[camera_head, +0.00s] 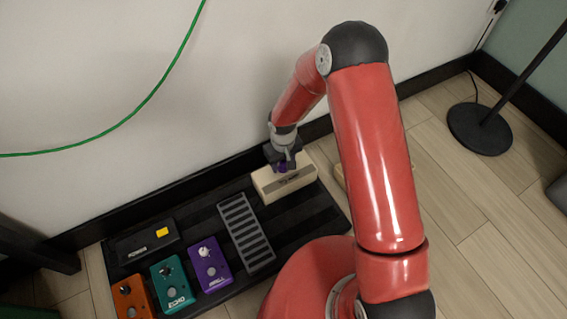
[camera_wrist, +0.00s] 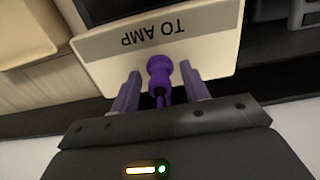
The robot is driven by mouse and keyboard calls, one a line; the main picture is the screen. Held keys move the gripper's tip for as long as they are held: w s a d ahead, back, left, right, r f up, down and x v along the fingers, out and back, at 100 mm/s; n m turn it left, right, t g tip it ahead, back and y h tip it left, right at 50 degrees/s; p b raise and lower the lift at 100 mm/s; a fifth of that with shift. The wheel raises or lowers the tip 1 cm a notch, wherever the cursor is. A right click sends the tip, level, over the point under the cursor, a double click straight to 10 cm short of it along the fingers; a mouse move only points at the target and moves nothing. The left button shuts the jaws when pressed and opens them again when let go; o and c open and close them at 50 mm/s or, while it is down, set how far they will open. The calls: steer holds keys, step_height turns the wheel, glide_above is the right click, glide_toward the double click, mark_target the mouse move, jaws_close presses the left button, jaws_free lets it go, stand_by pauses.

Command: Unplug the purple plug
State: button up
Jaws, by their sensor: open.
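The purple plug (camera_wrist: 160,72) sits in the end face of a cream box (camera_wrist: 215,50) marked "TO AMP", with its cable running back toward my gripper. My gripper (camera_wrist: 160,85) is open, with one finger on each side of the plug and a visible gap on both sides. In the head view the gripper (camera_head: 284,160) is at the wall-side edge of the cream box (camera_head: 290,184), and a bit of the purple plug (camera_head: 282,168) shows beneath it. The fingers are largely hidden there.
The box stands on a black pedalboard (camera_head: 308,212) against the wall. Orange (camera_head: 132,298), teal (camera_head: 172,284) and purple (camera_head: 209,265) pedals, a grey treadle (camera_head: 246,232) and a black unit (camera_head: 145,242) share it. A lamp base (camera_head: 479,128) stands right. A green cable (camera_head: 150,97) hangs left.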

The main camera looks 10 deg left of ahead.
steer(key=shift+c, duration=0.2)
stand_by(0.6)
jaws_close()
steer(key=shift+r, duration=0.15)
steer(key=shift+r+p, duration=1.8)
steer(key=shift+r, duration=1.1)
steer(key=d+r+m+p, duration=0.3)
steer(key=d+r, duration=0.4)
steer(key=d, duration=0.4)
steer(key=w+d+r+m+p, duration=0.1)
steer(key=d+r+m+p, duration=0.3)
steer(key=d+r, duration=0.4)
steer(key=d, duration=0.4)
